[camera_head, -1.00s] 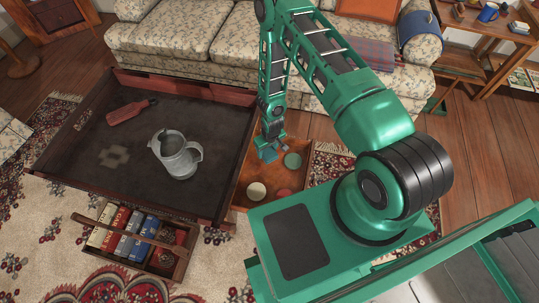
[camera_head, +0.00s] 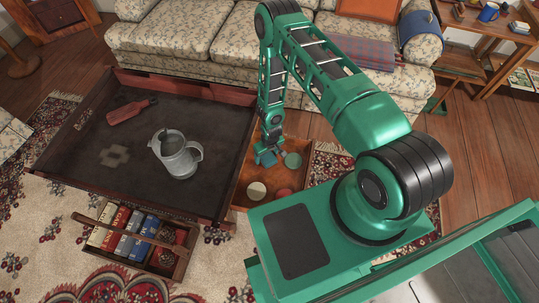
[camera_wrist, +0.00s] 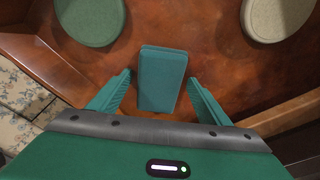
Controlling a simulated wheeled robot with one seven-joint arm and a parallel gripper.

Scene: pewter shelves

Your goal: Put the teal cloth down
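The folded teal cloth (camera_wrist: 162,80) lies on the reddish-brown wooden surface in the wrist view, a small block-like shape between my two fingers. My gripper (camera_wrist: 160,77) is open around it, with a narrow strip of wood showing between each fingertip and the cloth. In the head view, my gripper (camera_head: 268,151) reaches down over the wooden tray (camera_head: 250,183), and the teal cloth (camera_head: 265,159) shows just beneath it, partly hidden by the fingers.
A green disc (camera_head: 293,160), a cream disc (camera_head: 257,190) and a reddish disc (camera_head: 284,194) lie in the tray. To the left is a dark low table (camera_head: 75,155) with a metal jug (camera_head: 178,155) and a red bottle (camera_head: 128,112). A book caddy (camera_head: 135,235) stands in front.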

